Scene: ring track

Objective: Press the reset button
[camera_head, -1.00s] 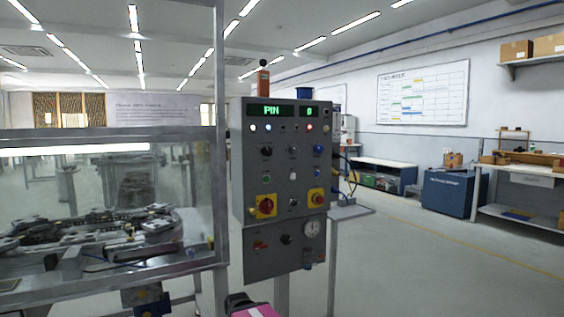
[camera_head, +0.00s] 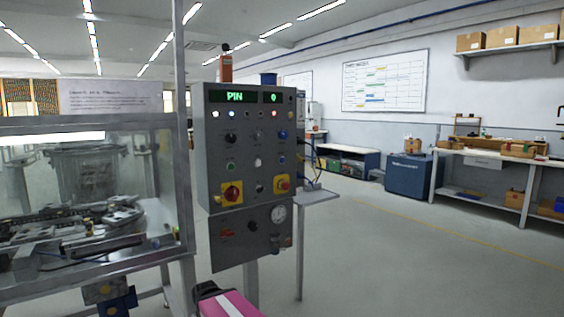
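A grey control cabinet (camera_head: 241,125) stands near the centre, with a green display (camera_head: 232,97) reading PIN. Its front carries lamps, dark knobs, a green button (camera_head: 230,166), a pale button (camera_head: 258,162) and a blue button (camera_head: 282,159). Below them are two red controls on yellow plates, at left (camera_head: 232,193) and right (camera_head: 282,183). The labels are too small to read, so I cannot tell which control is the reset button. No gripper fingers show. A pink-and-black shape with a white stripe (camera_head: 229,303) shows at the bottom edge; I cannot tell whether it is mine.
A glazed, metal-framed machine enclosure (camera_head: 182,150) stands left of the cabinet. A small grey shelf (camera_head: 316,196) sticks out on the cabinet's right. Open floor (camera_head: 390,255) lies to the right. A blue chest (camera_head: 409,176) and a workbench (camera_head: 487,158) stand by the far wall.

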